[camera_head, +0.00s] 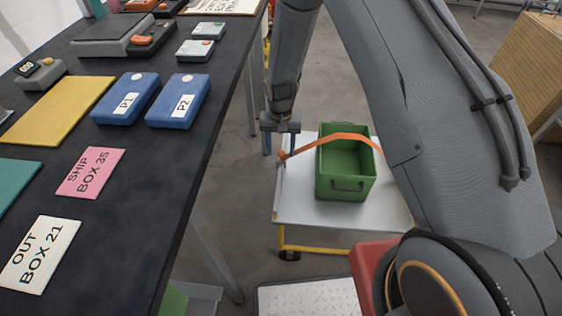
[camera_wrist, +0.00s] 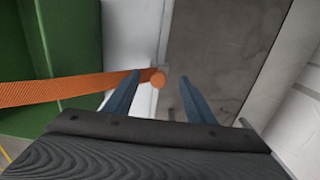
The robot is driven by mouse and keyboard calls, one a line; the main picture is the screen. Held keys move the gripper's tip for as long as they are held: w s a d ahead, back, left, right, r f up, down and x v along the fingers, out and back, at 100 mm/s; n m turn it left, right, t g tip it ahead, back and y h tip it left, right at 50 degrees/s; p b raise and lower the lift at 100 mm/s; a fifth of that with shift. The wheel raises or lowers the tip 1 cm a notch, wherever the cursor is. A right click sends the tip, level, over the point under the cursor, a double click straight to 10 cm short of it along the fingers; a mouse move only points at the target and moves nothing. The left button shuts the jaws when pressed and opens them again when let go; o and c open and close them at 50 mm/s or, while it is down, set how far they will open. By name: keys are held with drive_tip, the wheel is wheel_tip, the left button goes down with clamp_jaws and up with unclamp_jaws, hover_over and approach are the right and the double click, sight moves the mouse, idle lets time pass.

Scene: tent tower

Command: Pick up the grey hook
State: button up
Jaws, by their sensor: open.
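No grey hook shows clearly in either view. An orange strap (camera_head: 338,137) runs over a green crate (camera_head: 345,190) on a white-topped trolley (camera_head: 300,207). In the wrist view, the orange strap (camera_wrist: 70,90) ends in a rounded orange tip beside a small pale grey bit; I cannot tell whether this bit is the hook. My gripper (camera_head: 281,145) points down over the trolley's far left corner, left of the crate. Its blue-grey fingers are apart with nothing held. In the wrist view, the strap's end shows between the fingertips of my gripper (camera_wrist: 160,77), nearer the left one.
A dark table (camera_head: 140,180) stands to the left, with blue boxes P1 (camera_head: 120,105) and P2 (camera_head: 173,108), a yellow sheet (camera_head: 58,110) and label cards. A wooden box (camera_head: 535,60) stands at the back right. Grey floor is open between the table and the trolley.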

sight(282, 152)
drive_tip(key=shift+w+d+f, duration=0.1)
drive_tip(key=shift+f, duration=1.25)
drive_tip(key=shift+w+d+f, duration=0.1)
drive_tip(key=shift+f, duration=1.2)
drive_tip(key=c, duration=1.2)
wheel_tip(282, 152, up, 10)
drive_tip(key=shift+r, duration=0.1)
wheel_tip(282, 152, up, 5)
drive_tip(key=p, duration=0.3)
